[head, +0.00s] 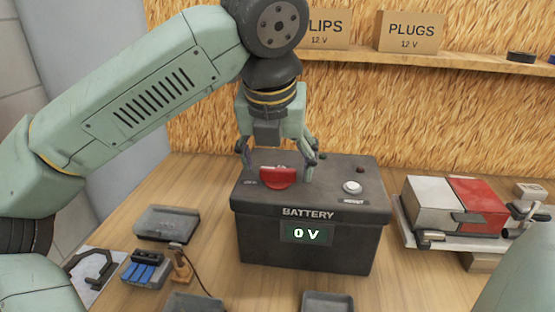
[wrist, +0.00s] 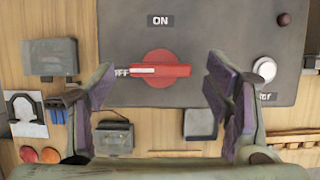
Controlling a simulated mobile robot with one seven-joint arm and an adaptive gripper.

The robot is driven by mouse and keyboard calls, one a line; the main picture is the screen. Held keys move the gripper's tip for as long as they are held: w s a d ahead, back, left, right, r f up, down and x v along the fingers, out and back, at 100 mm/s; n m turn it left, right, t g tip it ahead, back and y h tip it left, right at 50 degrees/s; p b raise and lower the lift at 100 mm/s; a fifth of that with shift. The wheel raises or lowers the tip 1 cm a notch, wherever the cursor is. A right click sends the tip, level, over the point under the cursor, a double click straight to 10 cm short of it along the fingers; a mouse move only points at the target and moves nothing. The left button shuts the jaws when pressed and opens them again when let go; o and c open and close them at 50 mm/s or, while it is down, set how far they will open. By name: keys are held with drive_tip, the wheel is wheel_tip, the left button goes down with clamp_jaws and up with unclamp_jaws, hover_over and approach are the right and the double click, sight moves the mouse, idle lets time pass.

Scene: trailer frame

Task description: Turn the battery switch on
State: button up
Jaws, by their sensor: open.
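The black battery box (head: 310,236) stands on the wooden bench, with a display reading "0 V" on its front. The red battery switch (head: 277,176) is a rotary knob on its top. In the wrist view the red switch (wrist: 160,69) has its white pointer line toward the "OFF" label at its left; the "ON" label (wrist: 160,20) is above it. My gripper (head: 277,162) is over the box top, fingers down, one on each side of the switch. In the wrist view my gripper (wrist: 160,95) is open and empty, fingers apart from the knob.
A white button (head: 352,187) is on the box's right top. A red and white box (head: 458,205) stands to the right. Grey trays (head: 167,222) and a blue-fused block (head: 146,267) lie at the left. A shelf (head: 440,60) with cardboard boxes runs along the back wall.

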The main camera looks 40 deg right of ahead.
drive_tip(key=shift+w+d+f, duration=0.1)
drive_tip(key=shift+d+f, duration=0.05)
drive_tip(key=shift+f, duration=0.35)
drive_tip(key=c, duration=1.1)
drive_tip(key=shift+c, duration=0.2)
